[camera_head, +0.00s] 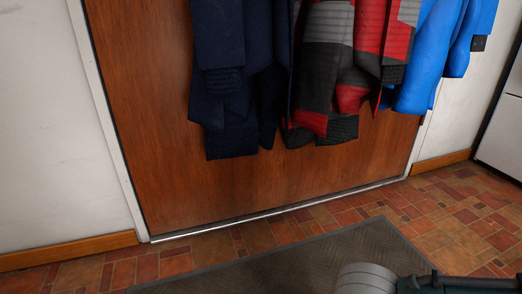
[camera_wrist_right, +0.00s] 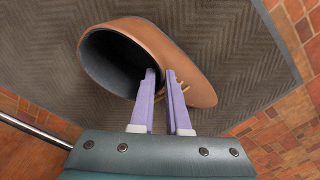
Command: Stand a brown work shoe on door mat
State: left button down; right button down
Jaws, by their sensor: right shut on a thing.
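The brown work shoe (camera_wrist_right: 200,90) shows in the right wrist view, with its dark opening to the left and its toe to the lower right. My right gripper (camera_wrist_right: 161,76) is shut on the shoe's upper at the edge of the opening, one finger inside and one outside by the laces. The grey door mat (camera_wrist_right: 235,40) lies behind the shoe in that view. I cannot tell whether the sole touches it. In the head view the mat (camera_head: 290,262) lies on the floor before the door, and the shoe is out of sight. My left gripper is in neither view.
A wooden door (camera_head: 165,130) with a metal sill (camera_head: 280,210) stands beyond the mat. Dark blue (camera_head: 230,90), red-and-grey (camera_head: 330,75) and bright blue (camera_head: 430,60) jackets hang against it. A white appliance (camera_head: 500,130) is at the right. The tiled floor (camera_head: 440,215) around the mat is clear.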

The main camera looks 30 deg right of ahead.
jog(key=c, duration=0.9)
grip_release()
jog(key=s+a+r+t+y+p, duration=0.1)
jog(key=a+r+p, duration=0.3)
jog(key=r, duration=0.6)
jog(key=a+r+t+y+p, duration=0.1)
jog(key=r+p, duration=0.6)
jog(key=r, duration=0.3)
jog(key=s+d+r+m+t+h, duration=0.1)
jog(key=s+d+r+m, duration=0.1)
jog(key=d+r, duration=0.2)
notch_tip(320, 180, up, 4)
jog(key=shift+d+f+t+h, duration=0.2)
jog(key=shift+d+t+h, duration=0.1)
jog(key=shift+d+h, duration=0.1)
